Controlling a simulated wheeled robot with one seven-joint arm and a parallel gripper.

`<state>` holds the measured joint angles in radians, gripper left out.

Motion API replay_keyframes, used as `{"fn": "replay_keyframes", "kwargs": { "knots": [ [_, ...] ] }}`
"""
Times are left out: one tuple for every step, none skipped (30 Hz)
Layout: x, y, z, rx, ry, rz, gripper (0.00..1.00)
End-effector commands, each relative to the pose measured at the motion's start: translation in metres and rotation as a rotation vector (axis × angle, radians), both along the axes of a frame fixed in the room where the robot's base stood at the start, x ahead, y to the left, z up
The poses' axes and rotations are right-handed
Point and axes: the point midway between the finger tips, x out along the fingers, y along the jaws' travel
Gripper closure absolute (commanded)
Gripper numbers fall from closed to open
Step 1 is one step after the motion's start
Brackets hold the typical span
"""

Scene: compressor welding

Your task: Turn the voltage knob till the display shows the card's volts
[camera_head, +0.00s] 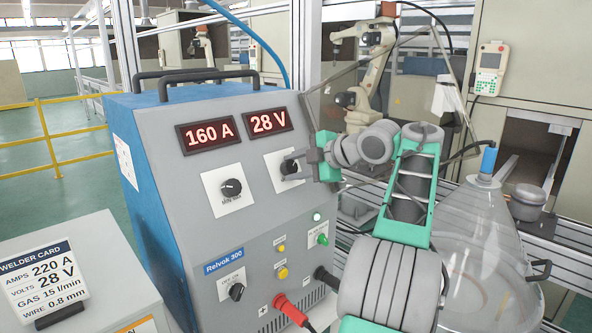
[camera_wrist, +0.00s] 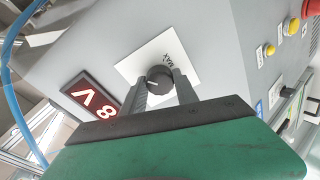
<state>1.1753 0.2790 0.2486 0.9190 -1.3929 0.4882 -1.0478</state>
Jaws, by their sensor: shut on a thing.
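The voltage knob (camera_head: 289,167) is a black dial on a white plate (camera_head: 272,180) on the sloped front of the welder. My gripper (camera_head: 293,166) is at it, with its two fingers on either side. In the wrist view the knob (camera_wrist: 159,80) sits between the fingertips (camera_wrist: 160,88), and my gripper is shut on it. The volts display (camera_head: 269,121) reads 28 V in red. The amps display (camera_head: 207,134) reads 160 A. The welder card (camera_head: 40,277) at lower left lists 220 A, 28 V, 15 l/min and 0.8 mm.
The amps knob (camera_head: 231,188) is left of the voltage knob. A clear dome (camera_head: 485,250) stands at right.

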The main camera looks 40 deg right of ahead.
Motion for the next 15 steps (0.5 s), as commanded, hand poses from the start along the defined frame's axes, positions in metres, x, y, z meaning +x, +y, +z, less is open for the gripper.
{"fn": "replay_keyframes", "kwargs": {
  "knots": [
    [0.0002,-0.0005,-0.0009,-0.021,0.000,0.012,1.00],
    [0.0002,-0.0004,-0.0009,-0.033,-0.001,0.019,1.00],
    [0.0002,-0.0003,-0.0006,-0.049,-0.001,0.027,1.00],
    [0.0002,-0.0003,-0.0004,-0.060,-0.002,0.033,1.00],
    [0.0001,-0.0001,-0.0002,-0.070,-0.002,0.038,1.00],
    [0.0000,-0.0001,0.0000,-0.081,-0.002,0.045,1.00],
    [0.0000,0.0000,0.0001,-0.088,-0.003,0.049,1.00],
    [0.0000,0.0000,0.0001,-0.094,-0.003,0.052,1.00],
    [0.0000,0.0000,0.0001,-0.100,-0.003,0.056,1.00],
    [0.0000,-0.0001,0.0000,-0.104,-0.002,0.058,1.00],
    [0.0000,-0.0001,0.0000,-0.108,-0.003,0.059,1.00],
    [0.0000,-0.0001,0.0000,-0.112,-0.002,0.062,1.00],
    [0.0000,-0.0001,0.0000,-0.114,-0.003,0.063,1.00],
    [0.0000,-0.0001,0.0000,-0.115,-0.003,0.063,1.00],
    [0.0000,-0.0001,0.0000,-0.116,-0.002,0.065,1.00]
  ]
}}
